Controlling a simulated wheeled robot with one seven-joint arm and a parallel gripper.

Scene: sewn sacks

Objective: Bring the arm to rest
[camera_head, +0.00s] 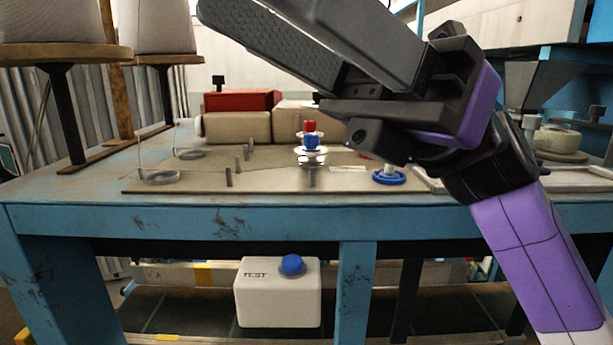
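My gripper (245,12) is raised in the upper middle of the head camera view, close to the camera and above the bench. Its dark fingers point up and to the left, and the top of one runs out of the frame. A ribbed inner pad shows on the left finger, so the fingers look apart. I see nothing between them. My purple and black arm comes up from the lower right and hides part of the bench.
A blue bench (150,222) bears a flat board with pegs, a small stand with red and blue pieces (311,142), and a blue ring (389,177). Behind are tan blocks and a red box (241,101). A white TEST box (277,300) with a blue button sits below.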

